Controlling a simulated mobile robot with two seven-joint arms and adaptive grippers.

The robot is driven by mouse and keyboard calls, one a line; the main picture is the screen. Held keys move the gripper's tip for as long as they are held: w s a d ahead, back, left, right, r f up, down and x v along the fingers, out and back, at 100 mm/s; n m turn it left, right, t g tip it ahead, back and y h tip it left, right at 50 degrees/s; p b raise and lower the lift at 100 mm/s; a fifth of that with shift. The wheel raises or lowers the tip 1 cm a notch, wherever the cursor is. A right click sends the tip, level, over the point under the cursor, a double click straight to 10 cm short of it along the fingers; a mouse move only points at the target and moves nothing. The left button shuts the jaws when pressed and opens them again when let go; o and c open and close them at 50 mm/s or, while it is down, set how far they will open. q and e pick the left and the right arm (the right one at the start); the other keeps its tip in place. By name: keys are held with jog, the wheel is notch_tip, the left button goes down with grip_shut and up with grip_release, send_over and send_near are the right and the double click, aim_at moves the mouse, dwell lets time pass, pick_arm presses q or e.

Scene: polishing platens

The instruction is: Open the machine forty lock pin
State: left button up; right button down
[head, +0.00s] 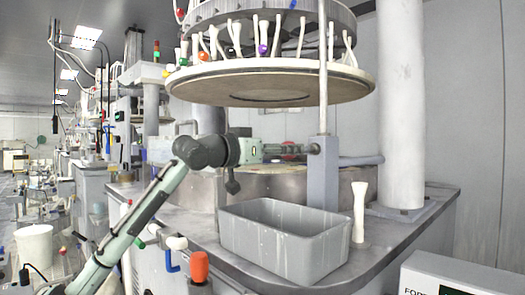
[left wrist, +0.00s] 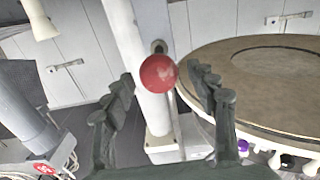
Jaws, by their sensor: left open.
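A red ball knob (left wrist: 158,74), likely the lock pin's handle, shows in the left wrist view in front of a white column. My left gripper (left wrist: 162,80) is open, with one dark finger on each side of the knob in that view. I cannot tell whether the knob is between the fingertips or just beyond them; no contact shows. In the head view my left gripper (head: 304,149) points right, its tips by the grey post (head: 323,185) under the raised round platen (head: 270,85). A red patch shows behind the fingers there. My right gripper is not in view.
A grey bin (head: 285,240) stands on the machine's ledge below my left gripper, with a white spindle-shaped piece (head: 359,212) beside it. A thick white column (head: 400,110) rises at the right. A white bucket (head: 35,248) stands at lower left.

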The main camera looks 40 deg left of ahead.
pick_arm(q)
jog(key=s, duration=1)
jog(key=shift+s+a, duration=0.3)
jog(key=shift+a, duration=0.05)
